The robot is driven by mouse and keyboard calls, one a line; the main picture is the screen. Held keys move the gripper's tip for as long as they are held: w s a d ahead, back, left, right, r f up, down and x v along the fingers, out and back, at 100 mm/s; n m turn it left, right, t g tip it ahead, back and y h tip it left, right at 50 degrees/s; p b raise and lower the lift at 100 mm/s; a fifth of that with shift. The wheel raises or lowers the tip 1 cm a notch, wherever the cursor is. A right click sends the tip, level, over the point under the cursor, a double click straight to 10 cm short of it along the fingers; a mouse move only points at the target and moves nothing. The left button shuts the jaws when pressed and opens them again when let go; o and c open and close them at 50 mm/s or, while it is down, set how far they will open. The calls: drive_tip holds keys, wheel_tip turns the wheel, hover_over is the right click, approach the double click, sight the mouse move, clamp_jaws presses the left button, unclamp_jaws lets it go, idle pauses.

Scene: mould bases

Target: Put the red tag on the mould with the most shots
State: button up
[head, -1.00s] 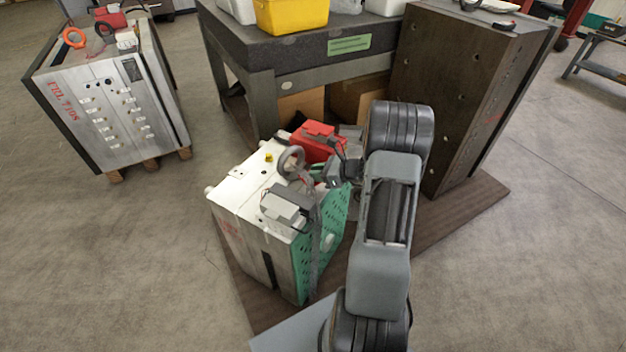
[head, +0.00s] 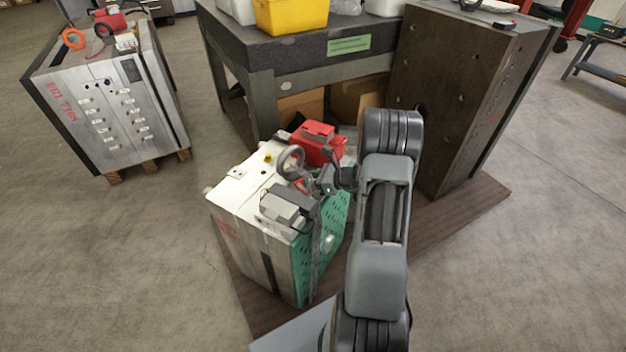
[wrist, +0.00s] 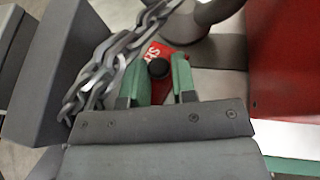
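In the wrist view a red tag (wrist: 162,52) with white letters, partly hidden, shows beyond my fingertips with a black round knob on it. My gripper (wrist: 157,80) has its two green fingers apart, with the knob between or just beyond their tips; contact cannot be told. In the head view my gripper (head: 326,182) is low over the top of the near mould (head: 245,190), which has a pale top and a green side. A second mould (head: 110,115) with red writing stands at far left. A tall dark mould (head: 445,95) stands at right. Shot counts are not readable.
On the near mould are a red box (head: 318,146), a grey ring (head: 290,160), a grey block (head: 285,207) and a chain (wrist: 100,72), close around my gripper. A dark table (head: 290,55) with a yellow bin (head: 290,14) stands behind. Floor at left is clear.

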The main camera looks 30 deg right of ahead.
drive_tip(key=o, duration=0.4)
drive_tip(key=shift+c, duration=0.2)
drive_tip(key=shift+r, duration=0.25)
drive_tip(key=p+v, duration=0.2)
drive_tip(key=v, duration=0.9)
drive_tip(key=s+a+r+n+g, duration=0.1)
drive_tip(key=a+r+n+g, duration=0.1)
drive_tip(key=a+n, duration=0.2)
drive_tip(key=s+a+r+n+g, duration=0.1)
drive_tip(key=a+r+n+g, duration=0.2)
drive_tip(key=a+n, duration=0.1)
drive_tip(key=s+a+r+n+g+h, duration=0.1)
drive_tip(key=s+a+r+n+g, duration=0.1)
drive_tip(key=a+n, duration=0.2)
drive_tip(key=shift+s+a+r+g, duration=0.15)
drive_tip(key=shift+a+g, duration=0.15)
drive_tip(key=shift+a, duration=1)
drive_tip(key=s+a+r+n+h, duration=0.6)
drive_tip(key=s+n+h, duration=0.2)
drive_tip(key=n, duration=0.7)
drive_tip(key=shift+s+a+n, duration=0.3)
drive_tip(key=shift+s+a, duration=0.1)
drive_tip(key=shift+s, duration=0.25)
